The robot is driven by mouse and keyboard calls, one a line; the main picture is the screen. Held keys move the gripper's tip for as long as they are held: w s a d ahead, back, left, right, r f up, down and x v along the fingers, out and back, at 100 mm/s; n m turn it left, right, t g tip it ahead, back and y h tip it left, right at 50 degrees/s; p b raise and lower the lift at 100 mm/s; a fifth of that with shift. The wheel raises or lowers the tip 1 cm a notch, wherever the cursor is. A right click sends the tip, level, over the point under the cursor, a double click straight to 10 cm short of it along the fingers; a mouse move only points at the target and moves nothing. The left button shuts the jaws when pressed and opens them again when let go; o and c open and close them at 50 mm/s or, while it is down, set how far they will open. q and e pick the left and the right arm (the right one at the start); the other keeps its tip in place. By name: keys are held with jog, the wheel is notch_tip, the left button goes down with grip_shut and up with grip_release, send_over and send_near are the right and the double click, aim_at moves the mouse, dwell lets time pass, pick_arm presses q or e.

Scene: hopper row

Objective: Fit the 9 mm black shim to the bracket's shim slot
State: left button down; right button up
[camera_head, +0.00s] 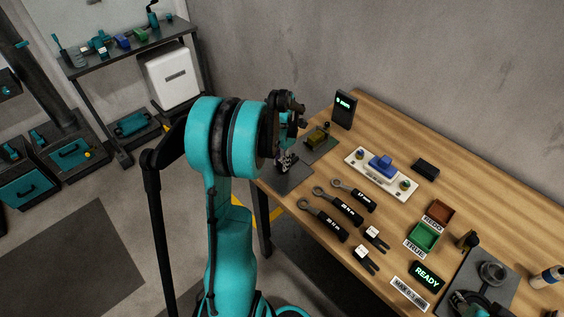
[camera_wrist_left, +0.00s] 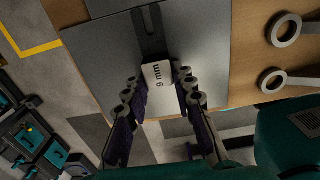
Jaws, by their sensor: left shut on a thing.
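My left gripper (camera_wrist_left: 160,85) is shut on the 9 mm shim. The shim's white label (camera_wrist_left: 157,75), reading "9 mm", sits between the fingertips, and its dark forked prongs (camera_wrist_left: 139,35) point away over a grey plate (camera_wrist_left: 95,55). I cannot tell whether the shim touches the plate. In the head view my left gripper (camera_head: 287,161) is over the same plate (camera_head: 290,182) at the table's left end, and the shim is too small to make out. I cannot tell for sure which object is the bracket, and its shim slot is not clearly visible. My right gripper is not in view.
To the right are a white board with a blue part (camera_head: 381,166), several black-handled wrenches (camera_head: 338,206), and two labelled forked shims (camera_head: 366,261). Small trays (camera_head: 424,236) lie farther right.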

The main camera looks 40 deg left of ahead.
aim_at(293, 157)
pick_arm(q)
jog(key=shift+w+d, duration=0.15)
jog(key=shift+w, duration=1.25)
jog(key=shift+w+d, duration=0.1)
jog(key=shift+w, duration=1.3)
jog(key=shift+w, duration=0.15)
jog(key=shift+w+d, duration=0.15)
jog(key=shift+w, duration=1.2)
jog(key=shift+w, duration=0.2)
jog(key=shift+w+d, duration=0.1)
jog(key=shift+w, duration=1.2)
jog(key=c, duration=1.2)
grip_release()
